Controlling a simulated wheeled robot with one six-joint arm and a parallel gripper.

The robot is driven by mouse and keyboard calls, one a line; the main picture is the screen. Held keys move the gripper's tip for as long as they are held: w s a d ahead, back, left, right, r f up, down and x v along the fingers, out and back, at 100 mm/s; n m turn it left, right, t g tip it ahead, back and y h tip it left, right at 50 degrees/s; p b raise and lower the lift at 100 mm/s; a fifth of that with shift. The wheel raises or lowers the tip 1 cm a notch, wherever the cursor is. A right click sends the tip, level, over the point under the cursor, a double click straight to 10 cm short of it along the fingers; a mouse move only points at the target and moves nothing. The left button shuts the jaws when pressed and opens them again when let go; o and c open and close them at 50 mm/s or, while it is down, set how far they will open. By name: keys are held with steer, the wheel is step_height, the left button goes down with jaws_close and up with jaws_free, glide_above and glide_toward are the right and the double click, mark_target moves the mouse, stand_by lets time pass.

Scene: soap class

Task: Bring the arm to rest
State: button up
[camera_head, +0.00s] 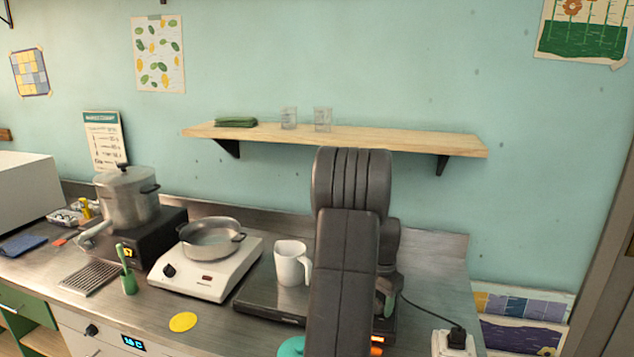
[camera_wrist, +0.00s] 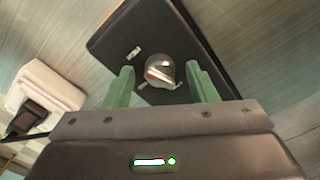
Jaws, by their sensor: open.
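My arm stands in the middle of the head view and hides much of my gripper; a bit of a green finger shows at its right side. In the wrist view my gripper (camera_wrist: 159,68) is open, with its two green fingers apart. A round knob (camera_wrist: 160,68) with a red and white pointer shows between the fingers, on a dark appliance (camera_wrist: 120,42). I cannot tell whether the fingers touch the knob. In the head view a dark flat appliance (camera_head: 262,300) lies partly behind my arm, with a white mug (camera_head: 290,264) on it.
A white hot plate (camera_head: 205,275) with a metal pan (camera_head: 211,240) and a dark burner with a large pot (camera_head: 128,198) stand left. A white socket block (camera_head: 453,344) with a plugged-in cord is right. A wooden shelf (camera_head: 400,138) hangs above. A teal item (camera_head: 291,347) lies in front.

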steer(key=n, duration=0.7)
steer(key=n+p, duration=0.1)
steer(key=n, duration=0.5)
stand_by(0.7)
